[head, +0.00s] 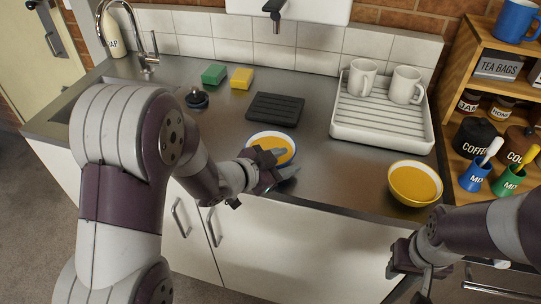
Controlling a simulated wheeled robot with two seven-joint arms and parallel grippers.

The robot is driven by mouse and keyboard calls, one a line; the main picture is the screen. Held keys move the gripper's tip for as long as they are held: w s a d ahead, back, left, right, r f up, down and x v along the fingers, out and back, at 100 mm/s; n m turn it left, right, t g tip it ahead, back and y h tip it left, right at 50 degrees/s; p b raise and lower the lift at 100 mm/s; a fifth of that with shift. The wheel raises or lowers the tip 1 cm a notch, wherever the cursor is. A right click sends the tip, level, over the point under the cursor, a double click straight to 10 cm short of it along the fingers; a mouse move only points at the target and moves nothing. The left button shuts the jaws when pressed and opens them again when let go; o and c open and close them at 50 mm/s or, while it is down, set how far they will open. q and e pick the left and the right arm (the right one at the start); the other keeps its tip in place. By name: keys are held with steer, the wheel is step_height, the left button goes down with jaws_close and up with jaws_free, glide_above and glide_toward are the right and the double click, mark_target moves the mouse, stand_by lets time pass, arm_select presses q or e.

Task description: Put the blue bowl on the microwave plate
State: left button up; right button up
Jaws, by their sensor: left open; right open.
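The blue bowl (284,136) stands on the steel counter near the middle. It has a pale rim, a blue outside and an orange-yellow inside. My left gripper (283,163) is open at the bowl's near right side, with its fingers overlapping the near rim in the picture. I cannot tell whether it touches the bowl. My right gripper (412,285) is open and empty, low at the right in front of the cabinet. No microwave or microwave plate is visible.
A yellow bowl (415,183) stands at the counter's right front. A drying rack (382,125) with two mugs stands behind. A black ridged mat (274,109), green sponge (214,74) and yellow sponge (241,78) lie further back. A wooden shelf (455,85) borders the right. Counter between the bowls is clear.

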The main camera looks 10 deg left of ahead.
arm_select(q)
steer(key=shift+s+r, duration=0.1)
steer(key=shift+s, duration=0.05)
jaws_close()
